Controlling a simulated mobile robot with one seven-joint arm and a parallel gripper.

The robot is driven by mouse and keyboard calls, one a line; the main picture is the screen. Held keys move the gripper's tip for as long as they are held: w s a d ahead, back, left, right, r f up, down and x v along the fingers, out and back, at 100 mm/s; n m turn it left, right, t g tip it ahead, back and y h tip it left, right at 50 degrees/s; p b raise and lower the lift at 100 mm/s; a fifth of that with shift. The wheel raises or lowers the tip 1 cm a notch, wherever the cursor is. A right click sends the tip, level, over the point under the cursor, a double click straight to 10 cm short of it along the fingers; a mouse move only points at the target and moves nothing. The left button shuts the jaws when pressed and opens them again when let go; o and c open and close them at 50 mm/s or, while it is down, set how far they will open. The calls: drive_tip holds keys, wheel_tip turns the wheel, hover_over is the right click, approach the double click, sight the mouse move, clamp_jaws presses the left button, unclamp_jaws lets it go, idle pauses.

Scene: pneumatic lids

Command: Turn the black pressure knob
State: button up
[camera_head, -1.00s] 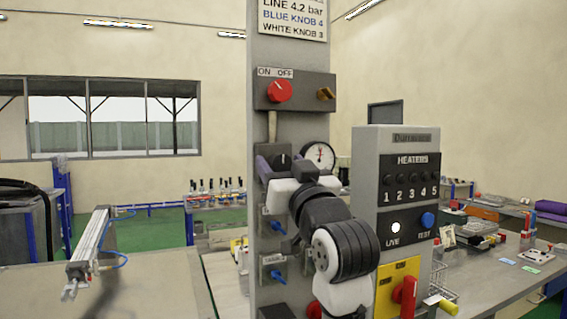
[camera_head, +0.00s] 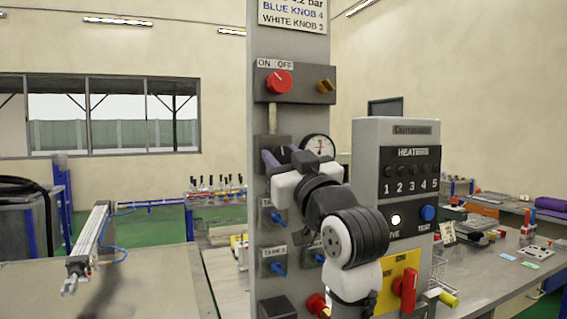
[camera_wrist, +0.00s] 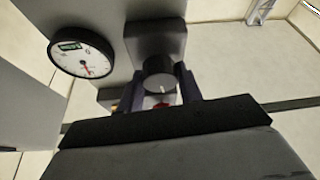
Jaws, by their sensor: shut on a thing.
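The black pressure knob (camera_wrist: 160,76), round with a pale mark on its face, sits in front of a dark block on the grey panel (camera_head: 258,220). My gripper (camera_wrist: 160,88) has its two purple-grey fingers on either side of the knob and is shut on it. In the head view, my gripper (camera_head: 277,156) reaches the panel left of the round gauge, and the knob is partly hidden by it. The white-faced pressure gauge (camera_wrist: 82,58) with a red needle is beside the knob; it also shows in the head view (camera_head: 318,147).
A red ON/OFF knob (camera_head: 279,82) and a brass knob (camera_head: 326,86) are above. Blue knobs (camera_head: 278,218) sit below, near my arm. A grey heater box (camera_head: 366,150) with a red handle (camera_head: 405,290) stands close on the right. A cylinder (camera_head: 92,238) lies at the left.

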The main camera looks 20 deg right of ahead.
drive_tip(key=n+y, duration=0.1)
drive_tip(key=n, duration=0.2)
drive_tip(key=n+g+y+b, duration=0.1)
drive_tip(key=n, duration=0.2)
drive_tip(key=shift+y+b, duration=0.3)
drive_tip(key=shift+y, duration=0.1)
drive_tip(key=shift+d+n+g+y, duration=0.1)
drive_tip(key=shift+n+g+y, duration=0.5)
drive_tip(key=shift+n, duration=1.5)
drive_tip(key=o, duration=1)
drive_tip(key=shift+s+d+f+b, duration=0.1)
drive_tip(key=shift+s+f+b, duration=0.1)
drive_tip(key=shift+s+b, duration=0.3)
drive_tip(key=b+v, duration=0.4)
drive_tip(key=v, duration=0.8)
drive_tip(key=shift+s+d+b, duration=0.3)
drive_tip(key=shift+s+b, duration=0.05)
drive_tip(key=shift+b, duration=0.05)
